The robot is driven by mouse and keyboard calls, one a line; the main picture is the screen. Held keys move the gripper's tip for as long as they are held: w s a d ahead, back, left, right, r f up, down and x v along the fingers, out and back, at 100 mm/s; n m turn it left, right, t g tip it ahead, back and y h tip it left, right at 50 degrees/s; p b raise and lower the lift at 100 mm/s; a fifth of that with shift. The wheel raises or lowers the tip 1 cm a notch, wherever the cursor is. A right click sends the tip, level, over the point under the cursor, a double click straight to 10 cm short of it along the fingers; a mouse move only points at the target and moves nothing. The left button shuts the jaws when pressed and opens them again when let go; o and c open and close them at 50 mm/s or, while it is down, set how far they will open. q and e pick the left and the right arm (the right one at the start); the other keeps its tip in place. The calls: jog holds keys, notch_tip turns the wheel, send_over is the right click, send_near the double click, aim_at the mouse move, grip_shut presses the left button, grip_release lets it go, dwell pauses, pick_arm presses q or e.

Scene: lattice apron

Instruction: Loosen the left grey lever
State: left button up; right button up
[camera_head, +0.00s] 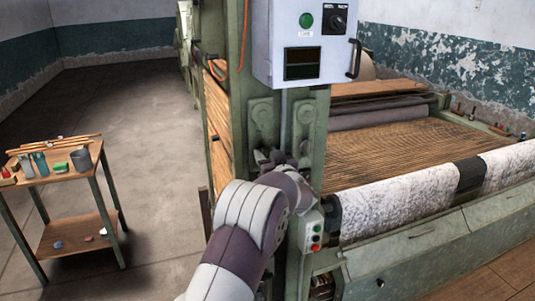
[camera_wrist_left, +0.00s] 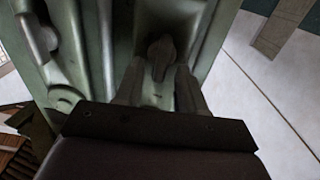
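In the left wrist view, the two fingers of my left gripper (camera_wrist_left: 160,88) are apart, one on each side of a dark rounded lever end (camera_wrist_left: 161,52). I cannot tell whether they touch it. My right gripper is in neither view.
The control box (camera_head: 305,40) hangs above the levers. A small button box (camera_head: 314,240) is low on the frame, right of my arm. The loom bed (camera_head: 400,150) and white cloth roll (camera_head: 400,202) lie to the right. A tool table (camera_head: 75,235) stands left, with clear floor between.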

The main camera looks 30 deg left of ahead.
pick_arm(q)
jog(key=shift+d, duration=0.1)
jog(key=shift+c, duration=0.6)
grip_shut()
jog(key=shift+s+f+n+b, duration=0.2)
jog(key=shift+n+b, duration=0.5)
jog(key=shift+b, duration=0.35)
jog(key=shift+s+a+f+n+b, duration=0.1)
jog(key=shift+a+n+b, duration=0.05)
jog(key=shift+n+b, duration=1.5)
jog(key=shift+s+a+n+b, duration=0.1)
jog(key=shift+n+b, duration=1.3)
jog(key=shift+n, duration=0.35)
jog(key=shift+s+a+f+n+b, duration=0.1)
jog(key=shift+a+n+b, duration=0.05)
jog(key=shift+n+b, duration=1.5)
